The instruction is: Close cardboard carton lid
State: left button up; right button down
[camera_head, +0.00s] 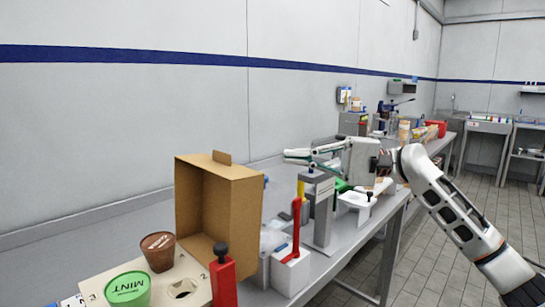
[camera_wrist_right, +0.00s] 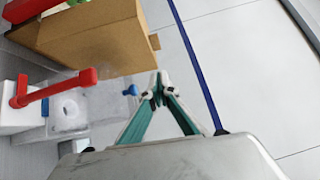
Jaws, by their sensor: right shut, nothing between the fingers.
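The brown cardboard carton (camera_head: 238,215) stands on the bench left of centre in the head view. Its large upright brown part is open toward the camera side, and a small tab (camera_head: 221,157) sticks up from its top edge. The carton's lower part is partly hidden behind the cup holder. The carton also shows at the upper left of the right wrist view (camera_wrist_right: 100,38). My right gripper (camera_head: 290,156) is to the right of the carton's upper part, apart from it in the head view. Its fingertips (camera_wrist_right: 158,92) meet, shut and empty. My left gripper is out of view.
A cup holder (camera_head: 98,283) with a green mint cup (camera_head: 128,289) and a brown cup (camera_head: 158,251) stands in front of the carton. A red-handled dispenser (camera_head: 295,235) and a grey press (camera_head: 318,205) stand to the right. The wall is behind.

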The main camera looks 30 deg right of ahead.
send_near(220, 154)
jog(key=w, duration=0.2)
jog(key=w+a, duration=0.1)
jog(key=w, duration=0.1)
jog(key=shift+w+f, duration=0.1)
jog(key=shift+w, duration=0.1)
jog(key=a, duration=0.1)
jog(key=s+a, duration=0.1)
jog(key=a, duration=0.1)
jog(key=shift+a, duration=0.55)
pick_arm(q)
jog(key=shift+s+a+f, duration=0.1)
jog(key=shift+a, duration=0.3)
pick_arm(e)
jog(key=shift+s, duration=0.1)
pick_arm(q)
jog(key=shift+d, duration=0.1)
